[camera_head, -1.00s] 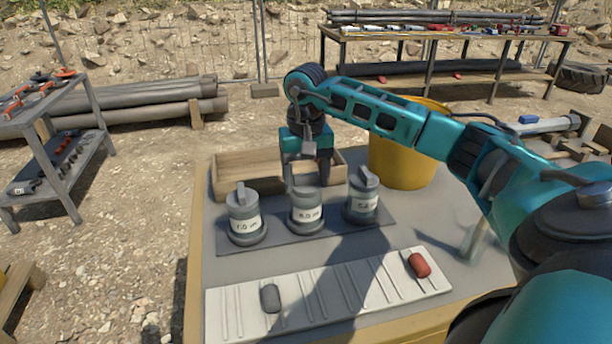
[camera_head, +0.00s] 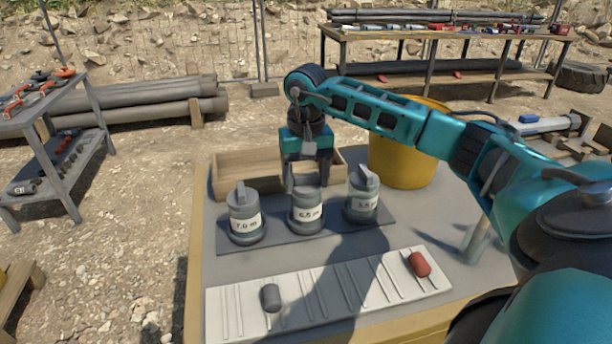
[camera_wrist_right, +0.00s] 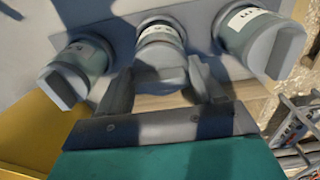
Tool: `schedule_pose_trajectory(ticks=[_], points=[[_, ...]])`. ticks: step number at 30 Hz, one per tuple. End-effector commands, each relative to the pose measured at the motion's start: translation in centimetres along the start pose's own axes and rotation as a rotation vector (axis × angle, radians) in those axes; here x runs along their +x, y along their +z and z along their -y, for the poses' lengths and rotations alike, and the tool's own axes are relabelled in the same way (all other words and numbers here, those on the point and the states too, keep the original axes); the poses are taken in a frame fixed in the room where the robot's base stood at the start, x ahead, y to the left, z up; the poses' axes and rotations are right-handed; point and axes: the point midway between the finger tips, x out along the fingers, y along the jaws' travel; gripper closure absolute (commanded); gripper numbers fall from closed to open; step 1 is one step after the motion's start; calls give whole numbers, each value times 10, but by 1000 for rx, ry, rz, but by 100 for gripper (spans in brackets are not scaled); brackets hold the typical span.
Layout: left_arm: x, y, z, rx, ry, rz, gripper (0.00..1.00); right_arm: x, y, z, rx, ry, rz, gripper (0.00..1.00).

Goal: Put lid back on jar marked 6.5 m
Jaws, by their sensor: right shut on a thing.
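The jar marked 6.5 m (camera_head: 307,215) stands upright in the middle of three grey jars; it also shows in the right wrist view (camera_wrist_right: 158,34). Its grey lid (camera_wrist_right: 160,72) is at the jar's top, between the fingers of my right gripper (camera_wrist_right: 162,88). In the head view my right gripper (camera_head: 307,180) points down over this jar, shut on the lid. The fingers partly hide the lid, and I cannot tell whether it is fully seated. My left gripper is not in view.
The 7.0 jar (camera_head: 245,222) stands left and another lidded jar (camera_head: 363,205) right, both close by on a dark mat (camera_head: 283,240). A wooden box (camera_head: 232,180) and yellow bucket (camera_head: 400,165) stand behind. A white grooved tray (camera_head: 345,280) with grey and red pieces lies in front.

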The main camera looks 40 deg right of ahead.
Motion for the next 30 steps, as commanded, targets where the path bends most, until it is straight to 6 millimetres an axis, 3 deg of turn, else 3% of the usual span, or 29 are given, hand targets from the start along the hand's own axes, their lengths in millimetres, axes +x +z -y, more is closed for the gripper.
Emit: schedule_pose_trajectory(ticks=[25, 26, 30], points=[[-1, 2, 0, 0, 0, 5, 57, 1, 0, 0, 0, 0, 0, 62], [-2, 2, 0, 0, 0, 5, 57, 1, 0, 0, 0, 0, 0, 32], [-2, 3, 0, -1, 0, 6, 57, 1, 0, 0, 0, 0, 0, 18]])
